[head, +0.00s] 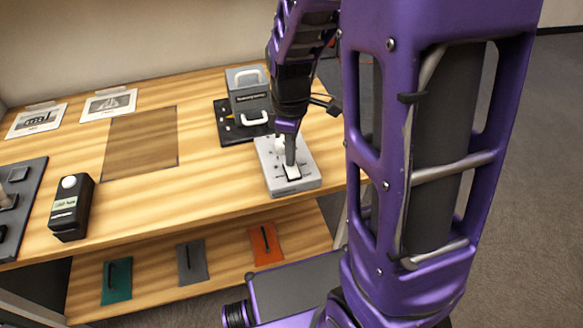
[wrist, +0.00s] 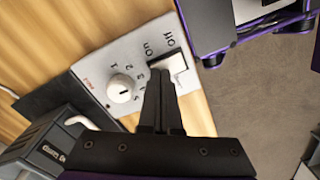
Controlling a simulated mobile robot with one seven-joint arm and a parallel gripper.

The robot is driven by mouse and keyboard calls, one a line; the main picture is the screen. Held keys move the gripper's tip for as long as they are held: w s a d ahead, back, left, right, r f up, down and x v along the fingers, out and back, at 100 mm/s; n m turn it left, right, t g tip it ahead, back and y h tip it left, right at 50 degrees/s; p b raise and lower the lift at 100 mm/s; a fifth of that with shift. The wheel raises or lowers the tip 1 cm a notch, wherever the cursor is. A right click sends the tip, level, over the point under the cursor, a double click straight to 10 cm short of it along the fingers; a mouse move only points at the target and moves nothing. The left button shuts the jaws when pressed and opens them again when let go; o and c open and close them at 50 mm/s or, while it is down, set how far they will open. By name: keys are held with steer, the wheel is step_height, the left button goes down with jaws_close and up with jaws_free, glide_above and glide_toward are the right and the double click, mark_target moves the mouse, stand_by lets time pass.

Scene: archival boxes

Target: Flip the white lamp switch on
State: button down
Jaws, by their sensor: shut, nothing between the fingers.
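A light grey control box (head: 307,180) sits on the wooden bench, near its front right edge. Its white lamp switch (head: 293,173) has a dark surround; in the wrist view the switch (wrist: 174,62) lies beside the printed words "on" and "off". A round white knob (wrist: 121,88) with numbers around it is on the same face. My gripper (head: 290,162) is shut and empty, pointing down at the box. In the wrist view its fingertips (wrist: 160,76) are right at the switch and cover part of it. Contact and the switch's tilt cannot be told.
A grey box with white handles (head: 248,95) stands on a black base behind the control box. A black device with a white button (head: 71,208) and a dark panel (head: 22,205) are at left.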

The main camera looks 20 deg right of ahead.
steer(key=shift+f, duration=0.4)
steer(key=shift+r, duration=0.2)
step_height(320, 180, up, 7)
steer(key=p, duration=0.5)
steer(key=shift+f, duration=0.15)
stand_by(0.4)
